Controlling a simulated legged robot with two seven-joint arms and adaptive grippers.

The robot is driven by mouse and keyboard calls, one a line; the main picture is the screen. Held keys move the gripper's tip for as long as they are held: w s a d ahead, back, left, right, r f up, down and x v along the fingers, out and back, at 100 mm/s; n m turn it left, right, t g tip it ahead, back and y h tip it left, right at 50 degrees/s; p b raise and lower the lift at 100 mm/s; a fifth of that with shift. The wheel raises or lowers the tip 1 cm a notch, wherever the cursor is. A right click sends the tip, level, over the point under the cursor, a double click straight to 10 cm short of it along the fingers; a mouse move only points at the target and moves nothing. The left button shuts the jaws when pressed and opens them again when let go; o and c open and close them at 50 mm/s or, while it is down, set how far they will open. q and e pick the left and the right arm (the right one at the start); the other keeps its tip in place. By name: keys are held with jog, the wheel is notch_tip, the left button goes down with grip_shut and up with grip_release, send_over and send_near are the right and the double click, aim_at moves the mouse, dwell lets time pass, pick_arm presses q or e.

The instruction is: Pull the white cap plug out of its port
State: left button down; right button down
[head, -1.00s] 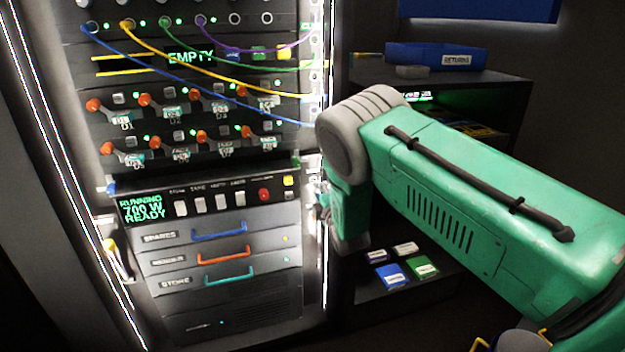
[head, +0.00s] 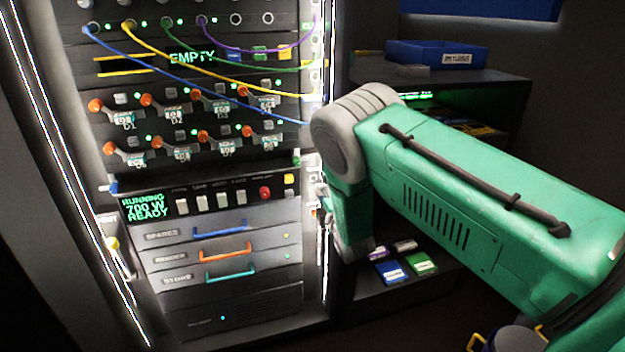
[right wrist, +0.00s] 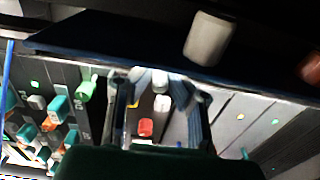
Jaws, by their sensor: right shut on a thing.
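In the right wrist view, the two dark fingers of my right gripper (right wrist: 158,92) reach up toward the panel. A small white piece, which looks like the white cap plug (right wrist: 160,79), shows between their tips, and the gripper is shut on it. I cannot tell whether the plug is still seated, as its port is hidden. In the head view, my right gripper (head: 322,197) is mostly hidden by my green wrist, at the right edge of the rack (head: 240,318). The left gripper is not in view.
Blue, yellow, green and purple cables (head: 215,88) cross the upper rack. Orange-tipped levers (head: 215,143), white switches (head: 209,200) and drawer handles (head: 226,250) stick out of it. A shelf (head: 470,82) with a blue bin (head: 452,52) stands behind my right arm.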

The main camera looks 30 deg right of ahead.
jog(key=p+v, duration=0.4)
jog(key=v, duration=0.5)
dwell(0.5)
